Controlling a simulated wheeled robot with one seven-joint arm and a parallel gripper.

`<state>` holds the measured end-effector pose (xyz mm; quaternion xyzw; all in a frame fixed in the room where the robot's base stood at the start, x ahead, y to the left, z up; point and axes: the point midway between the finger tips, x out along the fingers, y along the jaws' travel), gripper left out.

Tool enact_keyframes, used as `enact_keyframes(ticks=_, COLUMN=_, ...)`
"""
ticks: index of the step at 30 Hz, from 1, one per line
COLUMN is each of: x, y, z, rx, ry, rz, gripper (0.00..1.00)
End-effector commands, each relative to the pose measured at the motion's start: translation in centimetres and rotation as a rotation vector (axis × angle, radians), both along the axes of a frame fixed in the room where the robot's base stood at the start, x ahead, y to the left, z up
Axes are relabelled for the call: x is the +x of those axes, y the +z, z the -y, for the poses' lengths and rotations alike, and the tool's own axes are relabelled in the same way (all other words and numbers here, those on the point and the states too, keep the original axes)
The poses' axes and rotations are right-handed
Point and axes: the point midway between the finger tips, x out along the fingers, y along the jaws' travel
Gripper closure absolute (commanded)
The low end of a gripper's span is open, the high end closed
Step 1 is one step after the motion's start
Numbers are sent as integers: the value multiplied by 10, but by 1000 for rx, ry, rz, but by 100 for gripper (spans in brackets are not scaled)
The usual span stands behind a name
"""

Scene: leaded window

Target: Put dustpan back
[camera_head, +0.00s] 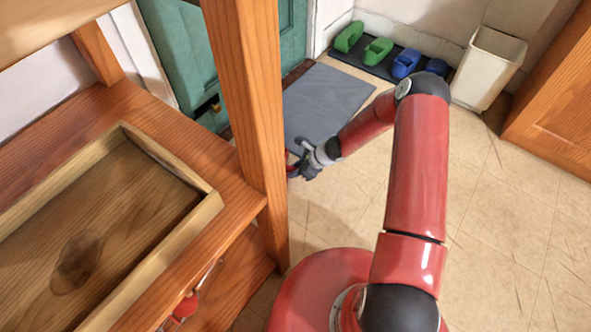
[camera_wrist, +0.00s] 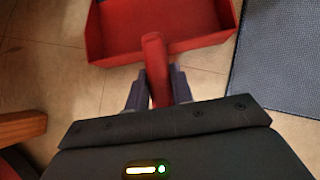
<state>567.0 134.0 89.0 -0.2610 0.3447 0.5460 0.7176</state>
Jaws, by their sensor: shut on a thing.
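A red dustpan (camera_wrist: 160,22) fills the top of the wrist view, its open tray above the tiled floor. My gripper (camera_wrist: 155,82) is shut on the dustpan's handle, with a dark finger on each side of it. In the head view my gripper (camera_head: 296,165) is beside the wooden post, and a bit of red shows at its fingers. Most of the dustpan is hidden there behind the post.
A wooden shelf unit (camera_head: 240,80) stands at the left, with an empty wooden tray (camera_head: 170,250) on it. A red object (camera_head: 185,308) shows lower down. A grey mat (camera_head: 325,100), shoes (camera_head: 378,50) and a bin (camera_head: 488,68) are beyond. Floor at right is clear.

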Motion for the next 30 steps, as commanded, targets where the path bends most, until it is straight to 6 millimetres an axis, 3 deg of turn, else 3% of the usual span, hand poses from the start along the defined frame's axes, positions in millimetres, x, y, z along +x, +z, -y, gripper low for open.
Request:
enact_keyframes(ticks=1, x=0, y=-3, z=0, rx=1, ry=0, rz=0, gripper=100)
enact_keyframes(ticks=2, x=0, y=-2, z=0, rx=0, ry=0, rz=0, gripper=74)
enact_keyframes(ticks=6, x=0, y=-2, z=0, rx=0, ry=0, rz=0, gripper=56)
enact_keyframes(ticks=18, x=0, y=6, z=3, rx=-1, ry=-1, rz=0, gripper=55)
enact_keyframes(ticks=30, x=-13, y=70, z=52, rx=-3, ry=-1, rz=2, gripper=55)
